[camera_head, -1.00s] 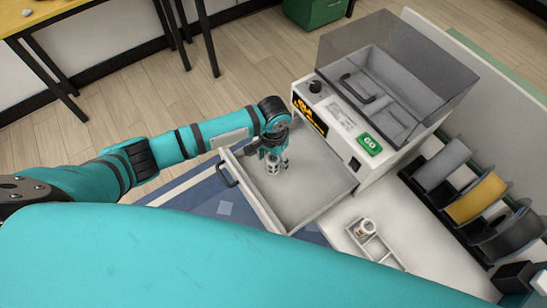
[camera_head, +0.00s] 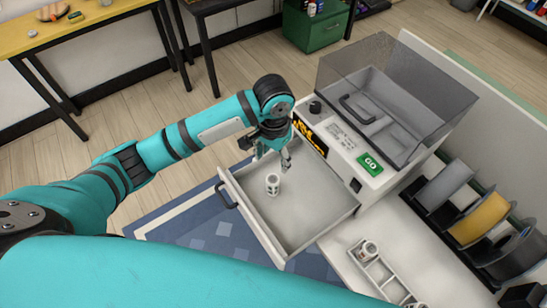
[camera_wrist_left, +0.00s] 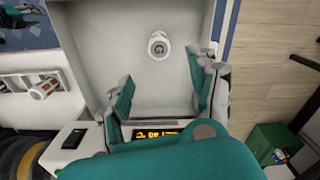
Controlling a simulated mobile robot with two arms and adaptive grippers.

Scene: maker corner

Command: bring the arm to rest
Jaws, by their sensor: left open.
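My left gripper (camera_head: 272,158) is open and empty, held above the far side of the pulled-out drawer (camera_head: 312,234) of a white machine. In the left wrist view its two fingers stand wide apart (camera_wrist_left: 160,80). A small white cylinder with dark marks (camera_head: 272,184) stands upright in the drawer, apart from the fingers. The left wrist view shows the cylinder (camera_wrist_left: 159,46) from above, beyond the fingertips. My right gripper is in neither view.
The white machine (camera_head: 345,150) has a clear lid and a green GO button (camera_head: 370,164). Filament spools (camera_head: 478,218) stand at right. A divided tray (camera_head: 378,272) holding a similar cylinder (camera_head: 368,249) is at lower right. A yellow table (camera_head: 88,24) stands at back left.

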